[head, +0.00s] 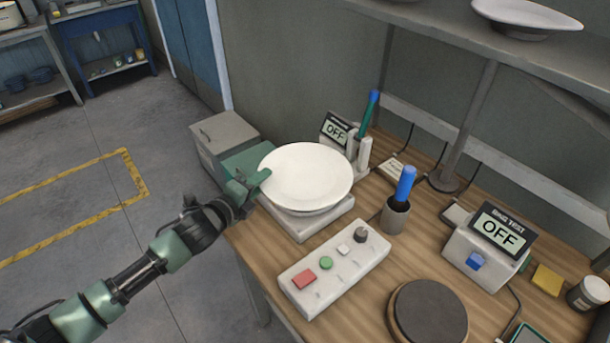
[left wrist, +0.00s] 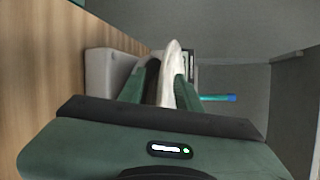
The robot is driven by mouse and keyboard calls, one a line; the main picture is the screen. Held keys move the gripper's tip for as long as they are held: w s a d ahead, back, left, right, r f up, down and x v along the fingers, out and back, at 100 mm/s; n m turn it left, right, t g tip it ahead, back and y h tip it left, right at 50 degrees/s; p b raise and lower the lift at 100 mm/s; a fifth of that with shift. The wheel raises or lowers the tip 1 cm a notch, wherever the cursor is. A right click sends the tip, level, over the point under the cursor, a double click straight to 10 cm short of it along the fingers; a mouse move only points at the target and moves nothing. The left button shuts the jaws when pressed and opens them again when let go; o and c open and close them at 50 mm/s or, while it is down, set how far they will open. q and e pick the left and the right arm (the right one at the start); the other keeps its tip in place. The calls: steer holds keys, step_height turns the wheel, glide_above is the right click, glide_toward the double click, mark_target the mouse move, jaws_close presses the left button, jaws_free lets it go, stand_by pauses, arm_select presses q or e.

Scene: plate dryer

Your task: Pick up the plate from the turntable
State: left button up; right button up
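The white round plate (head: 306,176) lies flat on the turntable (head: 312,219), a pale square base at the table's back left corner. My left gripper (head: 257,181) is at the plate's left edge in the head view. In the left wrist view, the rim of the plate (left wrist: 170,78) is between the two green fingers of my left gripper (left wrist: 162,92). The fingers are open, with a dark gap between the rim and the left finger. The rim is close to the right finger; I cannot tell if they touch. My right gripper is not in view.
A control box (head: 335,268) with buttons stands in front of the turntable. A cup with a blue-handled tool (head: 398,211), a dark round pad (head: 430,312) and a ring test box (head: 483,257) are to the right. Another plate (head: 527,14) is on the shelf above.

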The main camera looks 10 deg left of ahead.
arm_select(q)
jaws_close()
steer(key=shift+f, duration=0.1)
stand_by(1.2)
steer(key=shift+r, duration=0.2)
